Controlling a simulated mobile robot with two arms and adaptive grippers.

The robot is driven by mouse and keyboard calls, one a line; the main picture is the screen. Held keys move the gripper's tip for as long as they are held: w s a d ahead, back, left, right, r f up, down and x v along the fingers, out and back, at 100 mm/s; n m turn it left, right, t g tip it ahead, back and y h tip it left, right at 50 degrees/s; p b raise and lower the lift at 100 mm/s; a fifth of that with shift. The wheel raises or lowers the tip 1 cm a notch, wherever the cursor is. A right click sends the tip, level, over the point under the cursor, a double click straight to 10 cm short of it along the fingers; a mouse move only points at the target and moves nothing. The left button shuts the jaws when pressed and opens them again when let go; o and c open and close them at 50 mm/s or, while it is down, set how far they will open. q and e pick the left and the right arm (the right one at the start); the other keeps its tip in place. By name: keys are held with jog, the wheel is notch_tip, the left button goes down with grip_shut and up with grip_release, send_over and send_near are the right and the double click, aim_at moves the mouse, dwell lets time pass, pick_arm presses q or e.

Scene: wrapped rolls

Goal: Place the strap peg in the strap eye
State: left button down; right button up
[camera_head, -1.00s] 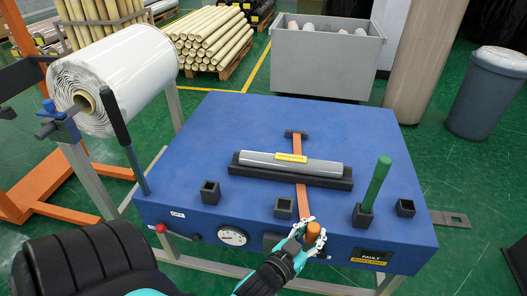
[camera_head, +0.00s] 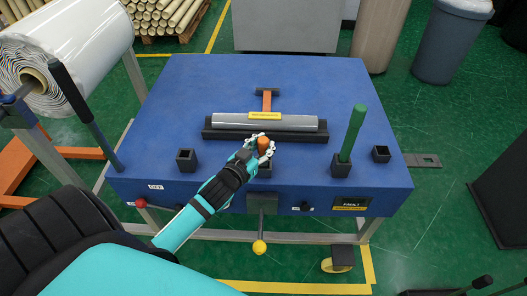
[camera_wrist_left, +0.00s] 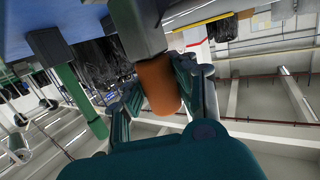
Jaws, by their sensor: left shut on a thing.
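The strap peg (camera_head: 264,142), a short orange cylinder, is held upright in my left gripper (camera_head: 263,149), shut on it in front of the grey roll. The square black strap eye (camera_head: 265,172) is directly below, partly hidden by the gripper. In the left wrist view the peg (camera_wrist_left: 159,88) stands between the fingers (camera_wrist_left: 163,95), its end against the dark eye (camera_wrist_left: 138,28). I cannot tell whether it is inside. The orange strap (camera_head: 267,103) shows behind the roll; its front part is hidden. My right gripper is not in view.
The grey wrapped roll (camera_head: 230,122) lies in a black cradle on the blue table (camera_head: 180,95). A green peg (camera_head: 353,130) stands in a black socket to the right. Empty sockets (camera_head: 186,160) and (camera_head: 381,154) flank these. A yellow-knobbed lever (camera_head: 259,247) hangs at the front.

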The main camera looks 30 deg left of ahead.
aim_at(263, 154)
pick_arm(q)
jog(key=shift+w+a, duration=0.15)
jog(key=shift+w, duration=0.05)
jog(key=shift+f, duration=1.75)
jog(key=shift+f, duration=0.1)
jog(key=c, duration=1.1)
grip_release()
jog(key=shift+s+f, duration=0.1)
jog(key=shift+o, duration=0.2)
